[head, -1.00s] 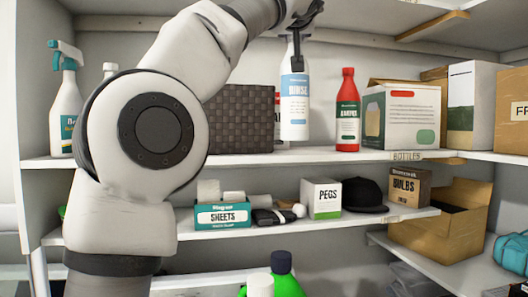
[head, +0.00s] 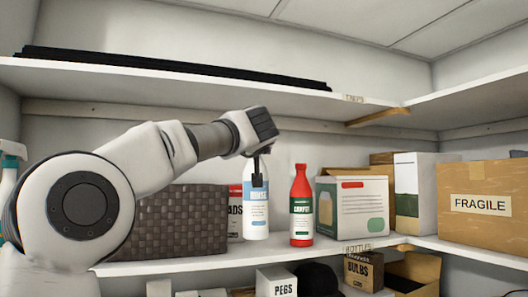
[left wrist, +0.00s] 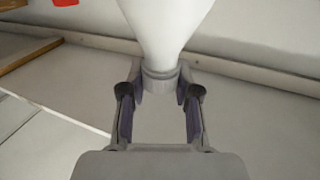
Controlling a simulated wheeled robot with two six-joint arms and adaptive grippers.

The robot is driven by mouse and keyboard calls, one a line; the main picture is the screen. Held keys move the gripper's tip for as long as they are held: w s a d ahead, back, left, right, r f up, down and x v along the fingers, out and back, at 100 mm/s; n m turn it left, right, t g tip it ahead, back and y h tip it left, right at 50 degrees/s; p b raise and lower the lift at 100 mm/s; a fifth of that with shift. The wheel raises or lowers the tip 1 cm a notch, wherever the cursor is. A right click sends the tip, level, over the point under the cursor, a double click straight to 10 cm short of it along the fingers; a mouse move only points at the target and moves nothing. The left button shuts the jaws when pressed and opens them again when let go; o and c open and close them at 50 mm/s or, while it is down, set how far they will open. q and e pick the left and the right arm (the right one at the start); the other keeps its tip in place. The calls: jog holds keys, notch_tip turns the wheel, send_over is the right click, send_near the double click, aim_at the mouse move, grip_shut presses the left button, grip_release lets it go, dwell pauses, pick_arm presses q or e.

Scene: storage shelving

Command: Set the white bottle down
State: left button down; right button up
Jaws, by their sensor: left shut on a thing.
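The white bottle (head: 256,213) with a blue "RINSE" label is upright over the middle shelf, left of a red bottle (head: 301,208). My left gripper (head: 258,168) is shut on its upper part from above. In the left wrist view, the fingers (left wrist: 160,95) are around the neck of the white bottle (left wrist: 165,28). Its base is close to the shelf surface (head: 215,263); I cannot tell whether it touches. My right gripper is not in view.
A dark woven basket (head: 180,222) and a partly hidden "ADS" container (head: 235,212) stand left of the bottle. A white-green carton (head: 352,208) stands right of the red bottle. A "FRAGILE" box (head: 485,203) is farther right. An upper shelf (head: 200,82) runs overhead.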

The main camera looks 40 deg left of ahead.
pick_arm(q)
jog(key=shift+w+a+r, duration=0.15)
jog(key=shift+w+a, duration=0.1)
jog(key=shift+w, duration=0.25)
jog(key=w+a+f+p, duration=0.3)
jog(key=w+f, duration=0.1)
jog(key=w, duration=0.2)
jog(key=shift+f, duration=0.3)
jog(key=c, duration=0.8)
grip_release()
jog(key=shift+w+f, duration=0.1)
jog(key=shift+f, duration=0.05)
jog(key=shift+c, duration=0.2)
jog(key=shift+d, duration=0.15)
